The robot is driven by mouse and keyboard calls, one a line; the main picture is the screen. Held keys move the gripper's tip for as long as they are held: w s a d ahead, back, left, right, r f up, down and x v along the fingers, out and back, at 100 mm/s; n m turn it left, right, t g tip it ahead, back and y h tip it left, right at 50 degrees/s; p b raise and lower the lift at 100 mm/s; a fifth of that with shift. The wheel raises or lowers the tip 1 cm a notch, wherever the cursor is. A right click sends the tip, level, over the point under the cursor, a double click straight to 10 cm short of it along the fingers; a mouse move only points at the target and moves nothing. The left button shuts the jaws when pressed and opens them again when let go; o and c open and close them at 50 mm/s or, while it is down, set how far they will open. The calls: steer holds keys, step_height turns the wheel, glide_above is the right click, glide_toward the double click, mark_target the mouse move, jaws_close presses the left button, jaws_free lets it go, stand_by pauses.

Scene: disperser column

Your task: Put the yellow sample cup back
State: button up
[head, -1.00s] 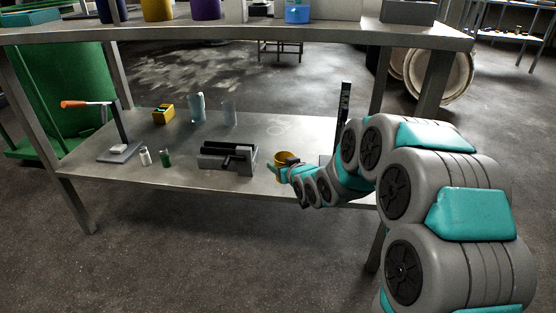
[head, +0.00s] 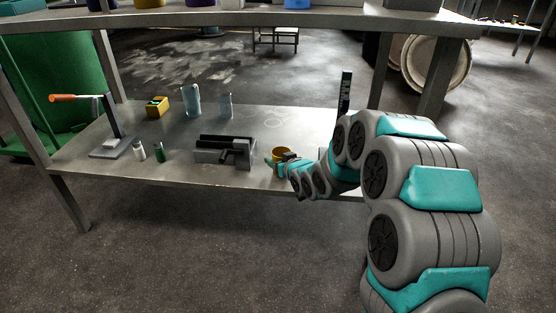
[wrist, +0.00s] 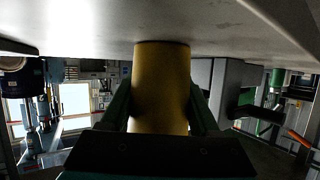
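The yellow sample cup (head: 282,152) is at the front right of the metal table's lower surface, to the right of a dark grey block-like device. My gripper (head: 276,160) is at the cup, partly hidden by my own wrist in the head view. In the wrist view, the cup (wrist: 161,88) fills the space between my two fingers (wrist: 162,108), which look closed against its sides. That view is upside down. The cup's far end is at the table surface, on it or just above it; I cannot tell which.
The grey device (head: 224,151) stands close left of the cup. Further left are a green vial (head: 159,152), a white bottle (head: 139,151) and an orange-handled press (head: 112,147). A thin dark upright (head: 345,93) rises behind my arm.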

steer(key=o, duration=0.4)
steer(key=v, duration=0.5)
steer(key=p+v, duration=0.1)
steer(key=v, duration=0.4)
steer(key=shift+d+r, duration=0.1)
steer(key=shift+r, duration=0.25)
steer(key=shift+s+d+r, duration=0.15)
steer(key=shift+s+d, duration=0.2)
steer(key=shift+s, duration=0.45)
steer(key=shift+s+d, duration=0.1)
steer(key=shift+d, duration=0.05)
steer(key=s+d+m+g+h, duration=0.3)
steer(key=s+d+g+h, duration=0.35)
steer(key=s+d, duration=0.95)
steer(key=s+r+g, duration=0.1)
steer(key=s+g, duration=0.1)
steer(key=s, duration=0.7)
steer(key=s+m+g, duration=0.1)
steer(key=s+g, duration=0.2)
steer(key=s, duration=0.6)
steer(key=s+r+m+g, duration=0.1)
steer(key=s+g, duration=0.1)
steer(key=s, duration=0.8)
steer(key=shift+a+r, duration=0.15)
steer(key=shift+r, duration=0.25)
